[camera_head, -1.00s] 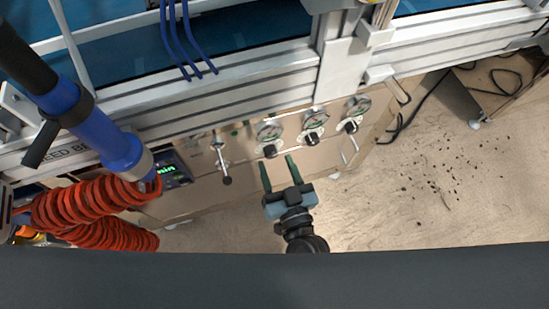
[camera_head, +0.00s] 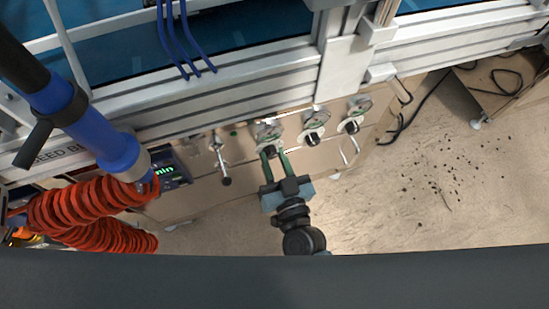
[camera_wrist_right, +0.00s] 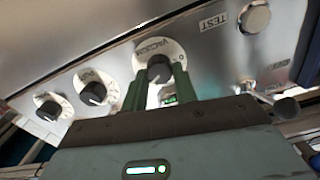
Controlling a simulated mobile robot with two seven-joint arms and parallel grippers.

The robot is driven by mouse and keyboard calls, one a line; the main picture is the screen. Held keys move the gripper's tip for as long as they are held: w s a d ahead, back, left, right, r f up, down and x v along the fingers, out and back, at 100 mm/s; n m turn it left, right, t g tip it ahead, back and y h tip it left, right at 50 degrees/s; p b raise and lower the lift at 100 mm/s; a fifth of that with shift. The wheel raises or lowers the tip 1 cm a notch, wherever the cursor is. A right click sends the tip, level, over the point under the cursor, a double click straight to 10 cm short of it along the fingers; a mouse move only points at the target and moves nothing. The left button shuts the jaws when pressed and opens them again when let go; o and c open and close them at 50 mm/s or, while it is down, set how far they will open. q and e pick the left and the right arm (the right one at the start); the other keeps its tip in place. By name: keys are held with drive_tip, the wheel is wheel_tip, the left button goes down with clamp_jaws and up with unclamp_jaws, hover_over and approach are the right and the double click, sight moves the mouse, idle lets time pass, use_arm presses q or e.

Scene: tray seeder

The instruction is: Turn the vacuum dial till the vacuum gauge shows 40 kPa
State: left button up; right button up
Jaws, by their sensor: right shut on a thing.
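The vacuum dial (camera_wrist_right: 159,68), a dark knob on a pale round plate with lettering, stands between my green fingers in the right wrist view. My right gripper (camera_head: 271,153) is shut on this knob, the leftmost of three in the head view. The vacuum gauge (camera_head: 267,131) sits just above it on the front panel. Its needle and figures are too small to read, and the fingers partly cover the area below. My left gripper is in neither current view.
Two more knobs (camera_head: 312,140) (camera_head: 351,126) with gauges lie to the right on the panel. A metal lever (camera_head: 222,165) sticks out to the left, near a green-lit display (camera_head: 168,170). A red coiled hose (camera_head: 85,208) hangs at the far left.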

drive_tip(key=shift+m, duration=1.1)
drive_tip(key=shift+m+p, duration=0.35)
drive_tip(key=shift+m, duration=0.65)
drive_tip(key=o, duration=1)
drive_tip(key=shift+c, duration=0.2)
drive_tip(key=p+v, duration=0.1)
drive_tip(key=v, duration=0.7)
